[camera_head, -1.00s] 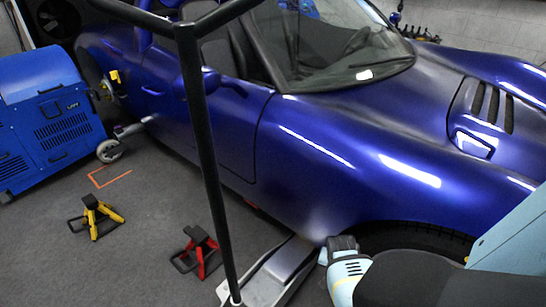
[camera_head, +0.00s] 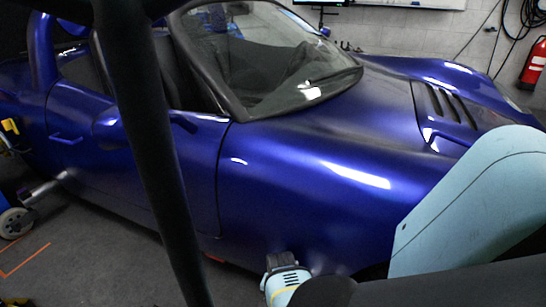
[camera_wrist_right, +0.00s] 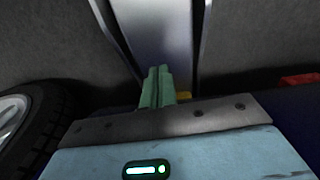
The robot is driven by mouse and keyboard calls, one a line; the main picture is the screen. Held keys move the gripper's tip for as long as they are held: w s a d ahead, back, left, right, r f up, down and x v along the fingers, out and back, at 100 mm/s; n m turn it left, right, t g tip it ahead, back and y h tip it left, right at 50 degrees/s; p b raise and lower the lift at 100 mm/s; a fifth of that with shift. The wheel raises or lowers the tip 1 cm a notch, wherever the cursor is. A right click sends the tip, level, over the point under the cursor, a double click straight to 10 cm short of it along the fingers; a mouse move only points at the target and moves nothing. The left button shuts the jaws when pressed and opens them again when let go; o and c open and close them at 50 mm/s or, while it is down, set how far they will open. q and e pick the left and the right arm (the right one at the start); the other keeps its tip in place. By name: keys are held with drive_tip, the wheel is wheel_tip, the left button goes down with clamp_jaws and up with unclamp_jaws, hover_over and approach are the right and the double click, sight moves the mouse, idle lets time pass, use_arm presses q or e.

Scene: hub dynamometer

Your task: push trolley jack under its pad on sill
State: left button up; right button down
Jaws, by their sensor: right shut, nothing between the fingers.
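The trolley jack's silver body (camera_wrist_right: 155,35) shows in the right wrist view, running up to the top edge. Its black handle (camera_head: 160,150) crosses the head view close to the camera; the body is out of that view. My right gripper (camera_wrist_right: 158,72) has its green fingers together, empty, in front of the jack body; contact cannot be told. Its wrist shows low in the head view, while its fingertips are hidden there. A small red piece (camera_head: 214,258) shows under the blue car's sill (camera_head: 195,232), possibly the pad. My left gripper is not in view.
The blue car (camera_head: 300,165) fills most of the head view. Its tyre (camera_wrist_right: 52,130) is at the left of the right wrist view, with a red object (camera_wrist_right: 300,80) at right. A castor wheel (camera_head: 15,223) and orange floor marks (camera_head: 25,260) lie at the left.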

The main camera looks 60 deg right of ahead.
wheel_tip(320, 180, down, 11)
drive_tip(key=b, duration=0.6)
drive_tip(key=shift+r, duration=0.2)
drive_tip(key=shift+s+a+r, duration=0.1)
drive_tip(key=shift+a+r, duration=0.05)
drive_tip(key=shift+a, duration=0.45)
drive_tip(key=shift+s+a+r, duration=0.1)
drive_tip(key=shift+a+r, duration=0.05)
drive_tip(key=shift+a, duration=1.05)
drive_tip(key=shift+s+a, duration=0.1)
drive_tip(key=shift+a, duration=0.05)
